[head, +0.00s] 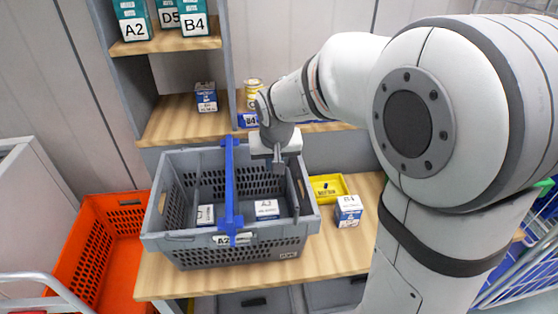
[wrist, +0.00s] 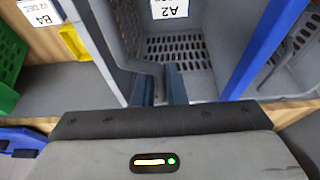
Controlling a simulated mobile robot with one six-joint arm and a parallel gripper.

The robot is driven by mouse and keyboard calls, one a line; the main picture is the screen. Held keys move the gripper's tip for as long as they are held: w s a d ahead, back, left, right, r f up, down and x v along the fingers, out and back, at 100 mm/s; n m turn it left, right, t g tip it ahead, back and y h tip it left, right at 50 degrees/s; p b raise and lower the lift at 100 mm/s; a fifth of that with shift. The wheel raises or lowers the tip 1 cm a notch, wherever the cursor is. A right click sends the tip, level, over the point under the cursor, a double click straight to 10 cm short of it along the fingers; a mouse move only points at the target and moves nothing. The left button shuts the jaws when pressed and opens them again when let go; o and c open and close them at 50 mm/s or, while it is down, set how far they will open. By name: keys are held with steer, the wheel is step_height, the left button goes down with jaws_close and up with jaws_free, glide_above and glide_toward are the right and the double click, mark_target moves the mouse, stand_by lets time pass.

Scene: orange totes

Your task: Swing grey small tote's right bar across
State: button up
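The grey small tote (head: 215,258) stands on the wooden shelf. A blue bar (head: 230,185) lies across its middle from back to front, and shows at right in the wrist view (wrist: 262,45). A grey bar (head: 299,190) runs along the tote's right side. My gripper (head: 279,168) points down at the tote's back right corner. In the wrist view its two dark fingers (wrist: 159,88) are a short gap apart, with a grey edge running in between them. I cannot tell whether they press on it.
Small labelled boxes, including one marked A2 (head: 267,208), lie inside the tote. A yellow bin (head: 328,188) and a white-and-blue box (head: 348,211) stand right of it. An orange tote (head: 106,245) is at left. Shelves with boxes (head: 206,97) rise behind.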

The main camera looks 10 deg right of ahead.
steer(key=shift+f, duration=0.1)
steer(key=shift+a+f+b, duration=0.55)
steer(key=shift+a+f, duration=0.05)
steer(key=shift+a, duration=0.1)
steer(key=shift+a+f+b, duration=0.55)
steer(key=shift+f+b, duration=0.3)
steer(key=shift+f, duration=0.05)
steer(key=o, duration=1)
steer(key=shift+r, duration=0.15)
steer(key=shift+o, duration=0.2)
step_height(320, 180, up, 10)
steer(key=p, duration=0.7)
